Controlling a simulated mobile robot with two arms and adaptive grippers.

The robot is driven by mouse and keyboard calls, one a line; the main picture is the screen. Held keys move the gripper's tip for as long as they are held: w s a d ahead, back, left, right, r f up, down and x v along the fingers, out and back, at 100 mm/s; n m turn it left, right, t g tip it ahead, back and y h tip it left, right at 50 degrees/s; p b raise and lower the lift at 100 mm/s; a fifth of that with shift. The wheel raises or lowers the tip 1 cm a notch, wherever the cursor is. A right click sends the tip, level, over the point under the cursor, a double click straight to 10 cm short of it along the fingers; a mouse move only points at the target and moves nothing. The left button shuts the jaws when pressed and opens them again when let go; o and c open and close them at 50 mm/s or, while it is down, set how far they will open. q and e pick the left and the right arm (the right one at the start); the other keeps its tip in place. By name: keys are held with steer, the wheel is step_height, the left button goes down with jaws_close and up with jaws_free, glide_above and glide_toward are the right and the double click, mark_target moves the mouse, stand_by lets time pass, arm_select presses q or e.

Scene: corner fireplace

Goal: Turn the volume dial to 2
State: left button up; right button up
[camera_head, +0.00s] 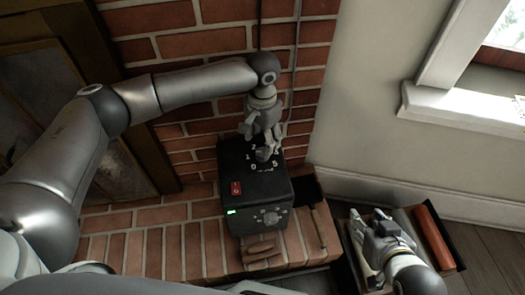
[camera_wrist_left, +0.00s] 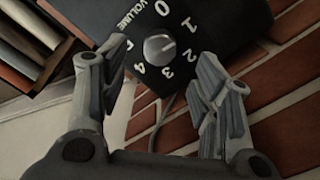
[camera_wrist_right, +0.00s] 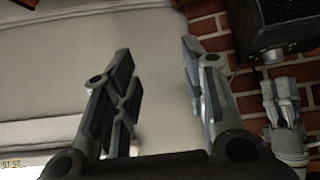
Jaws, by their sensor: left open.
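The volume dial (camera_wrist_left: 159,48) is a round light-grey knob on the top of a black box (camera_head: 258,200), ringed by white numbers 0 to 5 and the word VOLUME. I cannot tell surely which number its pointer marks. My left gripper (camera_head: 263,145) is over the box top and hides most of the dial in the head view. In the left wrist view its fingers are spread, one on each side of the dial, with no clear contact. My right gripper (camera_head: 376,222) is open and empty, off to the right of the box; its spread fingers show in the right wrist view (camera_wrist_right: 157,62).
The box stands on a brick hearth (camera_head: 160,240) against a brick wall (camera_head: 200,45). It has a red switch (camera_head: 236,188), a green light and a front knob (camera_head: 271,217). A crate with a red-brown item (camera_head: 432,237) lies on the floor at right. A window sill (camera_head: 455,108) is above.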

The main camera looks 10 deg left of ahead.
mark_target(262, 152)
arm_select(q)
step_height(262, 152, down, 5)
steer(key=shift+f+b, duration=0.1)
steer(key=shift+b, duration=0.7)
steer(key=shift+f, duration=0.25)
arm_select(e)
steer(key=w+a+r+t+y, duration=0.1)
steer(key=w+a+r+t, duration=0.1)
steer(key=w+r+t, duration=0.3)
steer(key=shift+w+a+r, duration=0.3)
steer(key=shift+w+r, duration=0.05)
steer(key=shift+r, duration=0.7)
